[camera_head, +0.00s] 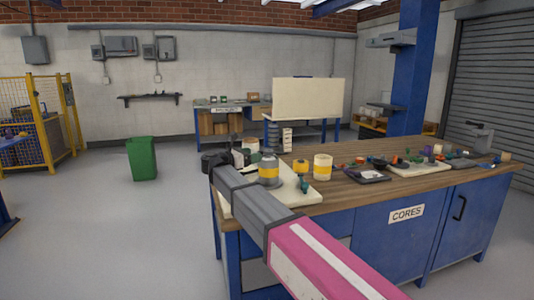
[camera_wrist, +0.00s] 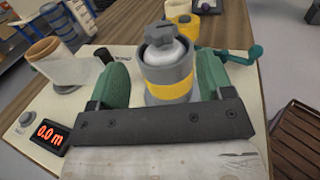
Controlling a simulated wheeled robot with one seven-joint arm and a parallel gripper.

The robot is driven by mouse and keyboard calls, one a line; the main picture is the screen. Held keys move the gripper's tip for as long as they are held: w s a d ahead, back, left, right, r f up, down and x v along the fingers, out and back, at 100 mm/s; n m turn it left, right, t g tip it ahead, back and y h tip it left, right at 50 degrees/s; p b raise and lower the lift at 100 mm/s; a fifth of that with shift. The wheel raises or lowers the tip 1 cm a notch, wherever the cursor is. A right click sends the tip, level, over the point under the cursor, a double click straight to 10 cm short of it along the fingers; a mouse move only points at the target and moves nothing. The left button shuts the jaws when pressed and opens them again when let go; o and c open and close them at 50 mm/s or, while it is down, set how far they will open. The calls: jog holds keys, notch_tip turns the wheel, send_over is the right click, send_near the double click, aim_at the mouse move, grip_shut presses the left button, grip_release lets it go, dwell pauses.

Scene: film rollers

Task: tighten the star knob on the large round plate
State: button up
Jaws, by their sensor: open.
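A dark grey star knob (camera_wrist: 159,36) sits on a pale rounded top of a grey cylinder with a yellow band (camera_wrist: 172,88). In the head view, a grey and yellow cylinder (camera_head: 269,170) stands on the cream board. My gripper (camera_wrist: 163,68) is open, with green fingers on either side of the banded cylinder in the wrist view. The knob shows between and slightly beyond the fingertips. Nothing is held, and I cannot tell whether the fingers touch it. I cannot pick out a large round plate with certainty. My fingertips are not clear in the head view.
The cream board (camera_wrist: 22,155) carries a red display (camera_wrist: 46,133) reading 0.0 m and a tan roll (camera_wrist: 45,52). A teal crank (camera_wrist: 243,56) is close to the right finger. A white-and-yellow roll (camera_head: 322,168) stands nearby. Small parts clutter the wooden bench (camera_head: 350,192).

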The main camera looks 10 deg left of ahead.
aim_at(267, 151)
jog(key=x, duration=0.8)
jog(key=c, duration=0.9)
jog(key=shift+w, duration=0.1)
